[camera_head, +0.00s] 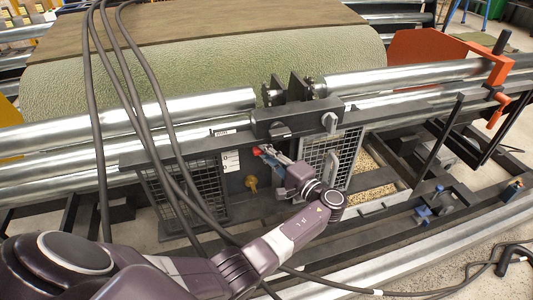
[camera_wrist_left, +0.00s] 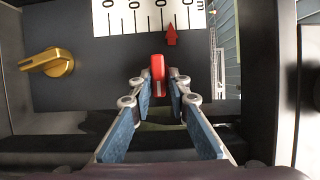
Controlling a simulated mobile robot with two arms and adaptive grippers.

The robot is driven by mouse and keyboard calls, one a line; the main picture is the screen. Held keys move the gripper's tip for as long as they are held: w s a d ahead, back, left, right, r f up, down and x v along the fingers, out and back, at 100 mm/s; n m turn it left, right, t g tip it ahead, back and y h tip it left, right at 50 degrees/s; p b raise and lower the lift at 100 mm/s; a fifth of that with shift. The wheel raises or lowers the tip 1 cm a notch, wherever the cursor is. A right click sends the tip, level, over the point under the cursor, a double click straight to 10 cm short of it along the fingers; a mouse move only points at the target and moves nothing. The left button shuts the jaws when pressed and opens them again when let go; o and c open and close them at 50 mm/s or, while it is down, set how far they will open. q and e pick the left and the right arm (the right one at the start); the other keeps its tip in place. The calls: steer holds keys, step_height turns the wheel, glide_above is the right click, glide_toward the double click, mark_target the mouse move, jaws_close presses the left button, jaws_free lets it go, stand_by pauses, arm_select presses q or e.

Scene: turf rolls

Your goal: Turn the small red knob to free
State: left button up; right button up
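The small red knob (camera_wrist_left: 158,76) stands upright on the dark panel, in the upper middle of the left wrist view. My left gripper (camera_wrist_left: 160,88) has one fingertip on each side of it; narrow gaps seem to show, and I cannot tell whether either finger touches. In the head view my left gripper (camera_head: 268,153) is at the panel under the rollers, and red shows at its tip. The knob's lower part is partly hidden between the fingers. My right gripper is not in view.
A yellow-gold knob (camera_wrist_left: 47,62) sits left of the red one. Above are a white label (camera_wrist_left: 150,17) and a red arrow (camera_wrist_left: 171,35) pointing up. A wire-mesh guard (camera_head: 330,155) stands right of my gripper. Black cables (camera_head: 140,110) hang across the left side.

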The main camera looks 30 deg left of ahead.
arm_select(q)
steer(key=shift+o, duration=1)
steer(key=shift+a, duration=0.1)
steer(key=shift+f, duration=0.1)
steer(key=v, duration=0.7)
steer(key=shift+d, duration=0.25)
steer(key=shift+s, duration=0.1)
